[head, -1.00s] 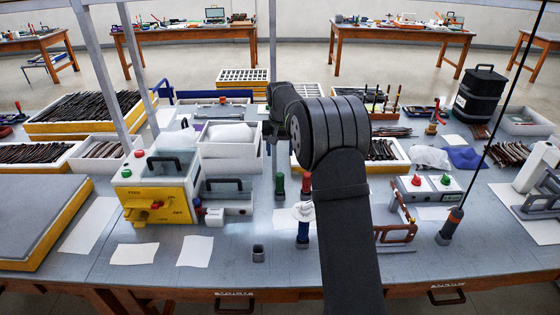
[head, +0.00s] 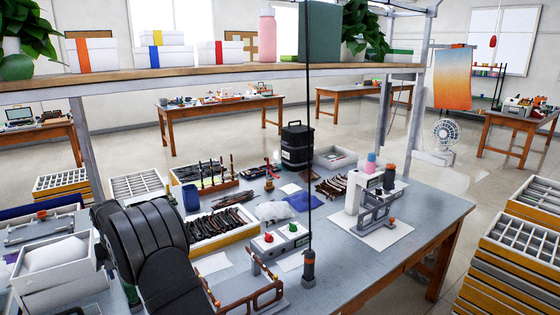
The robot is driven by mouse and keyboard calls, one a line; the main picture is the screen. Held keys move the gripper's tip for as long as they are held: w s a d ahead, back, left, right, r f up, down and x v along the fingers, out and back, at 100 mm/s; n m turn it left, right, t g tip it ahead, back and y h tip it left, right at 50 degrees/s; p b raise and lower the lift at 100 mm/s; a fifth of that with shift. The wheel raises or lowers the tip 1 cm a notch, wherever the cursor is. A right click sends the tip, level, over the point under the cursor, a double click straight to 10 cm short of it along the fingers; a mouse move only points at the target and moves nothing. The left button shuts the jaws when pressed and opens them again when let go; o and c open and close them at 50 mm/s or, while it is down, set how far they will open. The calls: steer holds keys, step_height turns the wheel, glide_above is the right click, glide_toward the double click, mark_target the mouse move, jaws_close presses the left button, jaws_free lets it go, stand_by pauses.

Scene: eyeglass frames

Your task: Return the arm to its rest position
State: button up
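My arm (head: 150,245) shows at the lower left of the head view as a dark, thick, rounded link over the workbench. My gripper is not visible; the arm's far end is hidden or outside the picture. The workbench (head: 440,210) stretches under and to the right of the arm. No eyeglass frame can be made out clearly at this size.
A white press (head: 368,198) stands right. The bench's right end is clear.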

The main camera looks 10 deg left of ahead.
steer(key=f, duration=0.7)
steer(key=w+a+f, duration=0.1)
steer(key=f, duration=0.2)
steer(key=shift+w+a+f, duration=0.1)
steer(key=shift+f, duration=0.2)
steer(key=shift+r, duration=0.1)
